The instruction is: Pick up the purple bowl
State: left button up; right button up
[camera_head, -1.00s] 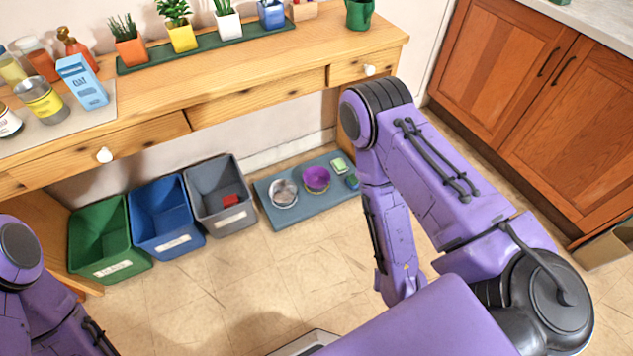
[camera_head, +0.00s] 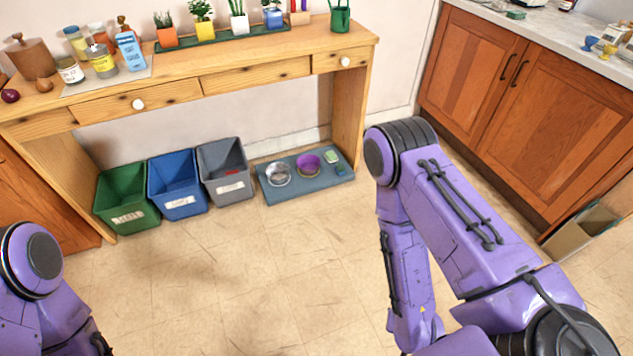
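The purple bowl (camera_head: 308,165) sits on a blue-grey mat (camera_head: 294,191) on the floor under the wooden table. A silver metal bowl (camera_head: 278,174) stands just left of it on the same mat. A green and white block-like item and a small blue item lie to its right. My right arm comes down at the right of the view, and its gripper is hidden or out of the picture. My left arm shows only at the lower left edge, and its gripper is out of view. Both arms are well apart from the bowl.
Green (camera_head: 127,212), blue (camera_head: 179,201) and grey (camera_head: 227,189) bins stand left of the mat under the wooden table (camera_head: 206,83). The table's right leg panel stands close to the mat. Wooden cabinets (camera_head: 500,95) and an open box (camera_head: 578,232) are at right. Floor before the mat is clear.

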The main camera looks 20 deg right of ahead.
aim_at(309, 164)
jog(key=z, duration=0.7)
jog(key=i, duration=0.45)
jog(key=z, duration=1.15)
jog(key=i, duration=1.75)
jog(key=u, duration=1)
jog(key=i, duration=0.7)
jog(key=u, duration=0.95)
jog(key=i, duration=0.6)
